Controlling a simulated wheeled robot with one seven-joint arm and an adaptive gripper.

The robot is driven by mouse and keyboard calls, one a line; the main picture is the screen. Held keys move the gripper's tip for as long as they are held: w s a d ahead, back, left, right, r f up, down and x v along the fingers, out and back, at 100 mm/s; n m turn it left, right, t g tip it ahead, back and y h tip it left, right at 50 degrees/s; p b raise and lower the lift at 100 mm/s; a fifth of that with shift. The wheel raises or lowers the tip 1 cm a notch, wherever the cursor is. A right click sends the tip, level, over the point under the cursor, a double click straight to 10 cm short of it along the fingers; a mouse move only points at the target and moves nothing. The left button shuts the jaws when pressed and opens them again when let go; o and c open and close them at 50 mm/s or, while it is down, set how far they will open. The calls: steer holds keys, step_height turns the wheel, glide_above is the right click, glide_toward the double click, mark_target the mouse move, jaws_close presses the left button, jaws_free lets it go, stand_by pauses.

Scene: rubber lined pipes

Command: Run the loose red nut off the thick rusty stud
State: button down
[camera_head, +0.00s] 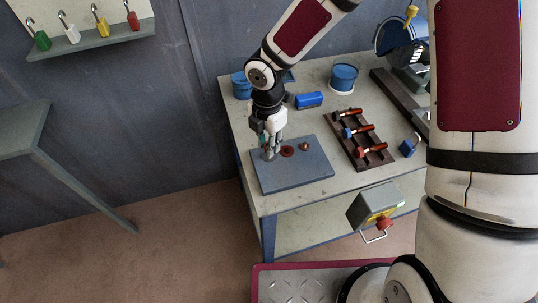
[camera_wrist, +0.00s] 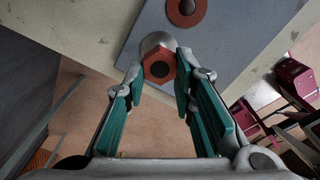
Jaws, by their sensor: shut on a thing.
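My gripper (camera_head: 268,152) is low over the left part of a blue-grey plate (camera_head: 290,180) on the bench. In the wrist view its fingertips (camera_wrist: 159,68) are closed around a red-faced hex nut (camera_wrist: 158,67) with grey sides. A dark round centre shows in the nut; I cannot tell whether it is a stud end or a hole. The fingers hide this nut in the head view. Beside it on the plate is a flat red disc (camera_head: 287,151) with a dark centre, also in the wrist view (camera_wrist: 187,8). A smaller rusty piece (camera_head: 305,146) stands farther right.
A dark rack (camera_head: 376,158) with three red-ended rods lies right of the plate. A blue cylinder (camera_head: 309,100), blue tubs (camera_head: 344,78) and a blue padlock (camera_head: 408,146) are on the bench. A grey box with a red knob (camera_head: 384,224) is at the front edge.

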steer(key=shift+r+p, duration=0.5)
steer(key=shift+r, duration=0.65)
steer(key=shift+w, duration=0.15)
